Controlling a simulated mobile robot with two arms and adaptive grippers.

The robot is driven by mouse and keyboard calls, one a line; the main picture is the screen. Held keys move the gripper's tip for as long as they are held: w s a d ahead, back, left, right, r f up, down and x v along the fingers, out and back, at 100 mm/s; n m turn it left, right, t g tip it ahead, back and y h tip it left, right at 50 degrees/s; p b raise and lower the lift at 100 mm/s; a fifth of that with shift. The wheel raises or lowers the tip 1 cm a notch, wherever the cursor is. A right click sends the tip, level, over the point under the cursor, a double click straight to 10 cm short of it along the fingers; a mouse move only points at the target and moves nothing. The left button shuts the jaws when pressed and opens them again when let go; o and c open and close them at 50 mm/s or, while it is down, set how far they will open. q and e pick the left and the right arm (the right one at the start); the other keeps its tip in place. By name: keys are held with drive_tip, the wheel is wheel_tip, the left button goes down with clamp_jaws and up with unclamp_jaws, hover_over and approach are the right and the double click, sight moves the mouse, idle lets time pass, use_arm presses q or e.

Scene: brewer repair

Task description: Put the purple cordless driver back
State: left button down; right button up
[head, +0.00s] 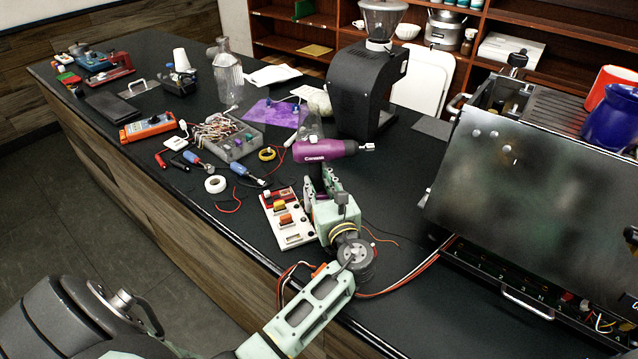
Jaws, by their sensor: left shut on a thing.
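The purple cordless driver (318,150) is above the black counter, its body level and its silver tip pointing right. My left gripper (319,180) comes up from below and is shut on the driver. The driver's lower part is mostly hidden by the fingers. A purple cloth or mat (262,118) lies flat on the counter behind and to the left of the driver. My right gripper does not show.
A white board with coloured switches (288,222) lies left of my gripper. A parts box with wires (238,143) and a roll of white tape (215,184) are further left. A black grinder (364,90) stands behind, and an opened brewer (520,165) stands right. Bare counter (400,165) lies between.

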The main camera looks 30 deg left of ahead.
use_arm(q)
drive_tip(key=shift+r, duration=0.3)
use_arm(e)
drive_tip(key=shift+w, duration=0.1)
use_arm(q)
drive_tip(key=shift+f, duration=0.35)
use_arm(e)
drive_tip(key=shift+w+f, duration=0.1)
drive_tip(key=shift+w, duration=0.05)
use_arm(q)
drive_tip(key=c, duration=1.8)
unclamp_jaws()
drive_tip(key=shift+f, duration=0.3)
drive_tip(key=o, duration=0.4)
drive_tip(key=shift+s+r, duration=0.15)
drive_tip(key=shift+c, duration=0.2)
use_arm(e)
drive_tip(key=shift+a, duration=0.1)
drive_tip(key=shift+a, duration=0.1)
